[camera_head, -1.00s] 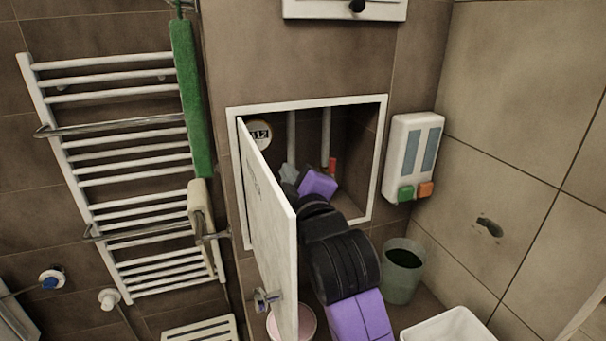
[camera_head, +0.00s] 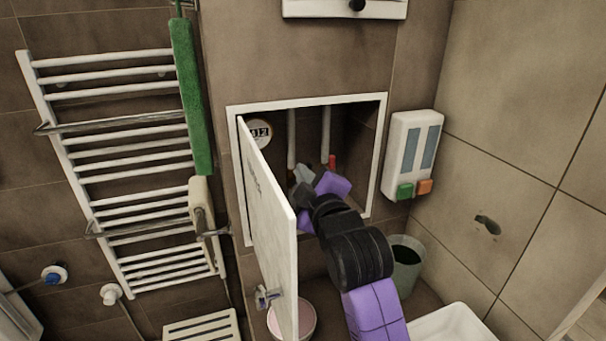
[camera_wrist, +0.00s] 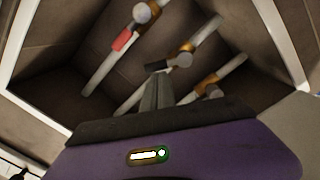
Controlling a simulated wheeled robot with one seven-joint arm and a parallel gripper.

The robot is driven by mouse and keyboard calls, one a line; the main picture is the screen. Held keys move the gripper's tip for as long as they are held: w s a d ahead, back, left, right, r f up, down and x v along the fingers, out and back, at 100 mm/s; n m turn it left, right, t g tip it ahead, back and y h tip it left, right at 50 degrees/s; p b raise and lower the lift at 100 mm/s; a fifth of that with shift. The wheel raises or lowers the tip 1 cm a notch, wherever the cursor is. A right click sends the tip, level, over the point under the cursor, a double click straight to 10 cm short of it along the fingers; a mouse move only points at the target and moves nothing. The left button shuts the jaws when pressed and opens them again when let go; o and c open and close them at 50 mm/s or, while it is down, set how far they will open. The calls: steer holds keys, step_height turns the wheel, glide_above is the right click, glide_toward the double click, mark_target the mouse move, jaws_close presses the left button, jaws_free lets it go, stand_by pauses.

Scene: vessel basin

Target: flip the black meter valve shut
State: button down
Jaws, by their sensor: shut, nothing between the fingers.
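In the wrist view, the black valve handle (camera_wrist: 155,67) sticks out to the left from its round grey hub on the middle pipe, at an angle across that pipe. My gripper (camera_wrist: 157,80) is shut and empty, its fingertips just below the black handle in the picture; I cannot tell whether they touch. In the head view, my gripper (camera_head: 303,173) is inside the wall niche, in front of the left pipe. The black handle cannot be made out there.
A red handle (camera_wrist: 123,40) lies along another pipe; a third pipe has a brass-coloured valve (camera_wrist: 212,91). The niche's white frame (camera_head: 310,104) surrounds my gripper. The open white door (camera_head: 270,230) stands left of my arm. A round meter (camera_head: 258,133) sits behind the door's top edge.

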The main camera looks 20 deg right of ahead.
steer(key=shift+d+m, duration=0.25)
steer(key=shift+m, duration=0.35)
steer(key=d+f+m, duration=0.1)
steer(key=m, duration=0.2)
steer(key=d+m+p, duration=0.1)
steer(key=m, duration=0.2)
steer(key=d+f+m, duration=0.1)
steer(key=m, duration=0.2)
steer(key=shift+d+f+y, duration=0.15)
steer(key=shift+f+y, duration=0.15)
steer(key=shift+f, duration=0.1)
stand_by(0.5)
